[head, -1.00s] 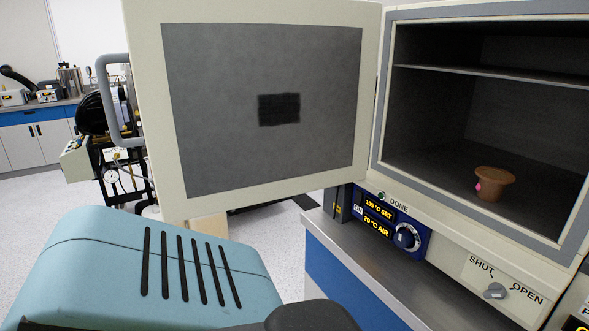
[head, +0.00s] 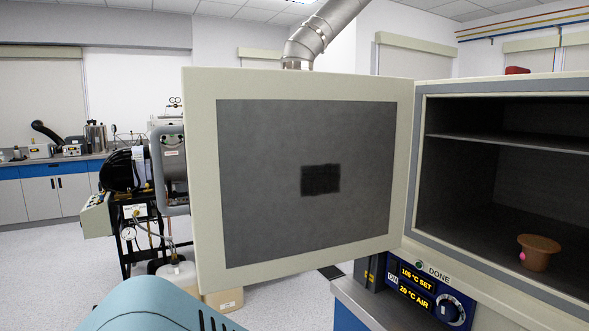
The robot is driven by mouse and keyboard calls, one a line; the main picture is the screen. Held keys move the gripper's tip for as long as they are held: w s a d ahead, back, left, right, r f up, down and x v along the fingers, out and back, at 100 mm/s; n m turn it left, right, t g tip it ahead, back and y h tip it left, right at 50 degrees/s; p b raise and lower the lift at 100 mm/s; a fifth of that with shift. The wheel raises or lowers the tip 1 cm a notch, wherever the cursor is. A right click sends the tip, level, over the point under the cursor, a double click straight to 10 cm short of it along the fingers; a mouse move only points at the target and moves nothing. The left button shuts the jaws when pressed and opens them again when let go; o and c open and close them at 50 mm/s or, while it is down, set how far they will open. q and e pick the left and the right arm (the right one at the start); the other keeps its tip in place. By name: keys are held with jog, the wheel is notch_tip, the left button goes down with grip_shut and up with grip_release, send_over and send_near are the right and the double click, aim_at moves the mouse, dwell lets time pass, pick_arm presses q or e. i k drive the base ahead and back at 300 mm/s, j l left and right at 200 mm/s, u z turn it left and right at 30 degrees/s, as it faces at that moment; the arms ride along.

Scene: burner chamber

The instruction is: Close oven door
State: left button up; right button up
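The oven door (head: 205,190) stands wide open, swung out to the left of the oven (head: 468,243), with its grey inner panel facing me. A grey handle (head: 168,170) shows past its left edge. The oven chamber (head: 470,180) is open to view, with a shelf (head: 510,142) across it and a brown pot-like piece (head: 540,252) with a pink spot on its floor. Neither of my grippers is in view.
The control panel (head: 428,290) with dial and lit readings sits below the chamber, above a counter (head: 375,305). Behind the door stand machinery (head: 128,170) and a white tank (head: 178,278). Open floor (head: 50,260) lies at the left.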

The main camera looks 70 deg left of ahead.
aim_at(289, 172)
jog(key=k+j, duration=0.15)
jog(key=j, duration=0.35)
jog(key=k+j, duration=0.1)
jog(key=j, duration=0.35)
jog(key=k+j+z, duration=0.1)
jog(key=j, duration=0.4)
jog(key=k+j, duration=0.2)
jog(key=j, duration=0.3)
jog(key=k+j, duration=0.1)
jog(key=j, duration=0.35)
jog(key=k+j+z, duration=0.1)
jog(key=j, duration=0.35)
jog(key=k+j, duration=0.25)
jog(key=j, duration=0.25)
jog(key=k+j+z, duration=0.1)
jog(key=j, duration=0.35)
